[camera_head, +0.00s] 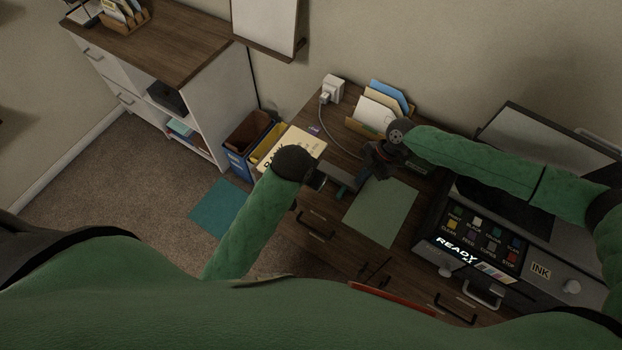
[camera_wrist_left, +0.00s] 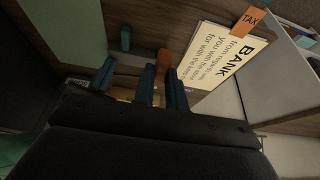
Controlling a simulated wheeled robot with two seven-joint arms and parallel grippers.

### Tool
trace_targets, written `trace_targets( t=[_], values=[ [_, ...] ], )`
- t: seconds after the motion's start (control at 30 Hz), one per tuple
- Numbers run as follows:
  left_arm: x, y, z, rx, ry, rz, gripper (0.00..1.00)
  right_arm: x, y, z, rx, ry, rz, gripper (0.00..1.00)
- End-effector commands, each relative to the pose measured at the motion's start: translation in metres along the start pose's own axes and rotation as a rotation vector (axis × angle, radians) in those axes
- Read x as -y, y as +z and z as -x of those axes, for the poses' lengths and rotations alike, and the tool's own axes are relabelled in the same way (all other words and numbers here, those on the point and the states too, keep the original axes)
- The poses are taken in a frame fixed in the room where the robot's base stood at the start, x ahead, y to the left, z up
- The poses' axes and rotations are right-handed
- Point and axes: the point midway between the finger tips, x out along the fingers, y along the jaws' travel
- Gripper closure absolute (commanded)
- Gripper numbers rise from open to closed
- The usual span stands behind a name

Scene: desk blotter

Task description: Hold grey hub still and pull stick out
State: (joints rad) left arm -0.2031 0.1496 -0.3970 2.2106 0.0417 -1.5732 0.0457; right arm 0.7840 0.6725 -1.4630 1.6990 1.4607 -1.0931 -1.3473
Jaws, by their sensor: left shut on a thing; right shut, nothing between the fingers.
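My left gripper (camera_head: 322,179) reaches in over the desk's left part. My right gripper (camera_head: 369,170) is shut and empty, just right of the dark grey piece. I cannot tell whether they touch. I cannot clearly make out the stick. A small green piece (camera_head: 342,191) lies just below the grippers and also shows in the left wrist view (camera_wrist_left: 125,38).
A green blotter sheet (camera_head: 382,213) lies right of the grippers. A white charger (camera_head: 333,89) with a cable and a letter holder (camera_head: 377,112) stand behind. A BANK paper (camera_head: 300,142) lies at the left. A READY panel (camera_head: 474,237) stands at the right.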

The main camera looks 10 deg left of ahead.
Motion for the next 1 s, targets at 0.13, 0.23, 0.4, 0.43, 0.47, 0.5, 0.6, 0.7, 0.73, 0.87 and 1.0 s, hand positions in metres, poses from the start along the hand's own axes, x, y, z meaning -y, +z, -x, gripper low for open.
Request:
trace_targets(
  t=[0.13, 0.23, 0.4, 0.43, 0.47, 0.5, 0.6, 0.7, 0.73, 0.87, 1.0],
  values=[
    [0.0, -0.001, 0.002, -0.001, 0.0, 0.0, 1.0, 0.003, 0.003, -0.004, 0.002, -0.005, -0.003, 1.0],
    [0.0, -0.001, 0.002, -0.001, 0.0, 0.0, 1.0, 0.003, 0.002, -0.004, 0.002, -0.005, -0.003, 1.0],
    [0.0, -0.001, 0.002, -0.001, 0.0, 0.0, 1.0, 0.003, 0.002, -0.004, 0.002, -0.005, -0.003, 0.82],
    [0.0, -0.001, 0.002, -0.001, 0.0, 0.0, 1.0, 0.003, 0.003, -0.004, 0.002, -0.005, -0.003, 0.76],
    [0.0, -0.001, 0.002, -0.001, 0.0, 0.0, 1.0, 0.003, 0.003, -0.004, 0.002, -0.005, -0.003, 0.75],
    [0.0, -0.001, 0.002, -0.001, 0.0, 0.0, 1.0, 0.003, 0.003, -0.004, 0.002, -0.005, -0.003, 0.75],
    [0.0, -0.001, 0.002, -0.001, 0.0, 0.0, 1.0, 0.003, 0.003, -0.004, 0.002, -0.005, -0.003, 0.75],
    [0.0, -0.001, 0.002, -0.001, 0.0, 0.0, 1.0, 0.003, 0.003, -0.003, 0.002, -0.005, -0.003, 0.75],
    [0.0, -0.001, 0.002, -0.001, 0.0, 0.0, 1.0, 0.003, 0.003, -0.002, 0.002, -0.005, -0.003, 0.75],
    [0.0, -0.001, 0.002, -0.001, 0.0, 0.0, 1.0, 0.002, 0.003, 0.011, 0.002, -0.003, -0.003, 0.75],
    [0.0, -0.001, 0.003, -0.001, 0.0, 0.0, 1.0, 0.001, 0.002, 0.034, 0.003, -0.001, -0.001, 0.75]
  ],
)
